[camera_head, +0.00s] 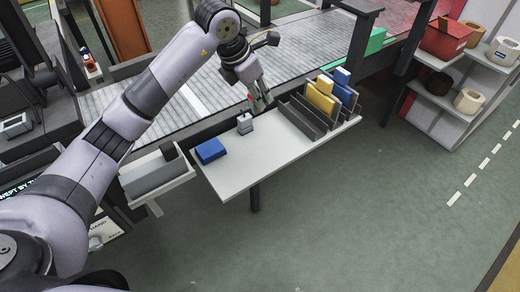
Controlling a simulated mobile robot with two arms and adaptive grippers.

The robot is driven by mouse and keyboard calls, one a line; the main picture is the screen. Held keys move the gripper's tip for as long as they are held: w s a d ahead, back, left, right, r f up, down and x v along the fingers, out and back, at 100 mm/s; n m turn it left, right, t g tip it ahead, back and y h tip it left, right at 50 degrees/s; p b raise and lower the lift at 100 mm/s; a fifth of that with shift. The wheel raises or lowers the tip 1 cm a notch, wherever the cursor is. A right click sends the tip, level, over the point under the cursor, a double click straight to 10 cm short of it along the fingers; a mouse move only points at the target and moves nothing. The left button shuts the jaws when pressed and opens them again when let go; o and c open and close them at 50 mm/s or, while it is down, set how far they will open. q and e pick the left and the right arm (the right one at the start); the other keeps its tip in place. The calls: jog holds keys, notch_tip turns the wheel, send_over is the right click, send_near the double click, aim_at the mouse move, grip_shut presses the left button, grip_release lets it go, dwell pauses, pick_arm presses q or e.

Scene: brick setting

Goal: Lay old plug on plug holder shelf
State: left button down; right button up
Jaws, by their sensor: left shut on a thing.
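My left gripper (259,94) reaches down over the far edge of a white table (233,178). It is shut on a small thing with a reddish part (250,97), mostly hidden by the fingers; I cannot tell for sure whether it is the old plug. A small grey block (245,124) with a darker top stands on the table just below the gripper in the picture. A dark grey slotted rack (300,118) is right of the gripper and holds yellow (321,102) and blue (347,97) upright pieces. I cannot tell which part is the plug holder shelf. My right gripper is not in view.
A blue block (210,150) lies on the table's left part, beside a grey bin (156,179). A conveyor (285,52) runs behind. A shelf unit (483,83) with a red box (444,40) and round containers stands at right. The table's front part is clear.

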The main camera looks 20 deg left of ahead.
pick_arm(q)
notch_tip(320, 180, down, 19)
jog(key=p, duration=0.3)
jog(key=shift+s+r, duration=0.15)
jog(key=shift+r, duration=0.05)
jog(key=shift+f, duration=0.15)
jog(key=shift+f, duration=0.2)
jog(key=c, duration=1.4)
grip_release()
jog(key=shift+r, duration=0.1)
jog(key=shift+o, duration=0.2)
